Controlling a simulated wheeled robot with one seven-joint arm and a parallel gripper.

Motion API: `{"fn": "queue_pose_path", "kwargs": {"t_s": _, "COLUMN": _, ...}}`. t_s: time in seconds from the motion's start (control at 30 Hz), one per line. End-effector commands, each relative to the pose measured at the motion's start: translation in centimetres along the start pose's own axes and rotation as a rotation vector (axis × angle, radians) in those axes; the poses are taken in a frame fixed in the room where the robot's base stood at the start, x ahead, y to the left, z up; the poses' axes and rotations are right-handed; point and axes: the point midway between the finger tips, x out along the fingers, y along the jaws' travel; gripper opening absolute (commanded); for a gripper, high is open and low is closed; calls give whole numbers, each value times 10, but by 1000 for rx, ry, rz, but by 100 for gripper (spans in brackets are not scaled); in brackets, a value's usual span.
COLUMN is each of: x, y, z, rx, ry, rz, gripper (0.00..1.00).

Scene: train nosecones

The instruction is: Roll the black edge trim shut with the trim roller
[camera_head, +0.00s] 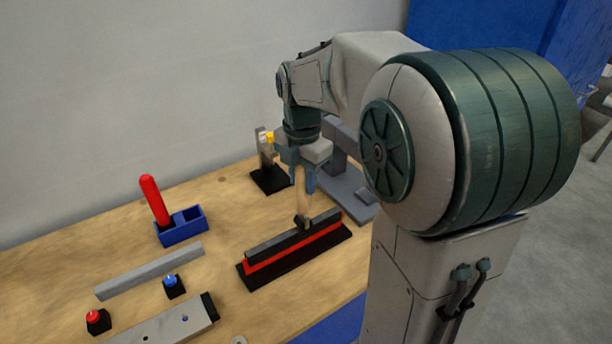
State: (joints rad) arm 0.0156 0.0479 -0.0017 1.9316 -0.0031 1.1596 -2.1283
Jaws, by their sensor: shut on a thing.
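The black edge trim (275,245) is a long dark strip running along the top of a red strip (262,265), which stands on a black base (290,272) on the table. My gripper (303,184) is above the far half of the trim and is shut on the light wooden handle of the trim roller (303,203). The roller is upright, and its dark lower end is at the trim. I cannot tell whether it presses on the trim or only hovers just over it. I cannot see whether the trim is open or shut.
A blue holder (183,229) with a red-handled tool (153,198) stands left of the trim. A grey bar (150,272), a blue button (172,285), a red button (96,319) and a grey plate (165,325) lie nearer. A grey stand (345,185) is behind my gripper.

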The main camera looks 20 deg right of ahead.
Motion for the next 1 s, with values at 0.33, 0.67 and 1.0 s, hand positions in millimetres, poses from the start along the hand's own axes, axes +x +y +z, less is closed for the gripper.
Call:
{"fn": "queue_pose_path", "kwargs": {"t_s": 0.33, "x": 0, "y": 5, "z": -18, "rx": -3, "ry": 3, "rz": -1, "gripper": 4}}
{"fn": "queue_pose_path", "kwargs": {"t_s": 0.67, "x": 1, "y": 5, "z": -20, "rx": -2, "ry": 2, "rz": -1, "gripper": 4}}
{"fn": "queue_pose_path", "kwargs": {"t_s": 1.0, "x": 0, "y": 8, "z": -31, "rx": -3, "ry": 3, "rz": -1, "gripper": 4}}
